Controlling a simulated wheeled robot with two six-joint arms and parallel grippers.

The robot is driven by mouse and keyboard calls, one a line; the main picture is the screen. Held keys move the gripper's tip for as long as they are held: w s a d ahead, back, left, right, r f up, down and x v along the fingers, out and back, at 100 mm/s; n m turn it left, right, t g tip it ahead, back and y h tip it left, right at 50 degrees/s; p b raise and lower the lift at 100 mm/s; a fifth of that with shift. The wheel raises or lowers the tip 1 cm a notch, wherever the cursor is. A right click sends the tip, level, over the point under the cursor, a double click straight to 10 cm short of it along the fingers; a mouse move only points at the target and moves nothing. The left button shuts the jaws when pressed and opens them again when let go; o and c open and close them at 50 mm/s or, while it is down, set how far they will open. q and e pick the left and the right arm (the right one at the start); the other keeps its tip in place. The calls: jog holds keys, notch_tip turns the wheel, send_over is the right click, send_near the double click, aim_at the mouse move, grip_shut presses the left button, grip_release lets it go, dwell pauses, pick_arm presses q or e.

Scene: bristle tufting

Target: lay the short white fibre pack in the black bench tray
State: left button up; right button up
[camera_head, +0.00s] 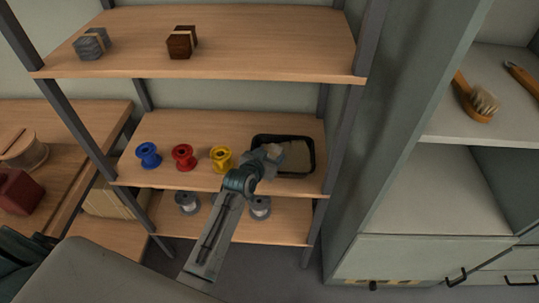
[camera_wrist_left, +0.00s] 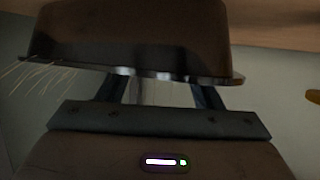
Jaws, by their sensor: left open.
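The black bench tray (camera_head: 313,160) is on the middle shelf, right of the spools. Its pale floor shows. In the left wrist view the dark tray wall (camera_wrist_left: 140,40) and its rim fill the top. A small pale block (camera_head: 274,150), likely the short white fibre pack, shows at the tray's left part, by my gripper's tip. Thin pale fibres (camera_wrist_left: 38,72) stick out past the rim in the wrist view. My left gripper (camera_head: 264,157) is open at the tray's left side. The fingertips are mostly hidden, so I cannot tell whether they touch the pack. My right gripper is not in view.
Blue (camera_head: 148,155), red (camera_head: 183,157) and yellow (camera_head: 221,158) spools stand left of the tray. Grey spools (camera_head: 187,203) stand on the shelf below. Grey (camera_head: 91,44) and dark brown (camera_head: 181,42) banded packs lie on the top shelf. A shelf post is close right of the tray.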

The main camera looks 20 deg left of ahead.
pick_arm(q)
jog(key=shift+r, duration=0.3)
jog(key=b+v, duration=0.1)
jog(key=v, duration=1.1)
jog(key=shift+r, duration=0.3)
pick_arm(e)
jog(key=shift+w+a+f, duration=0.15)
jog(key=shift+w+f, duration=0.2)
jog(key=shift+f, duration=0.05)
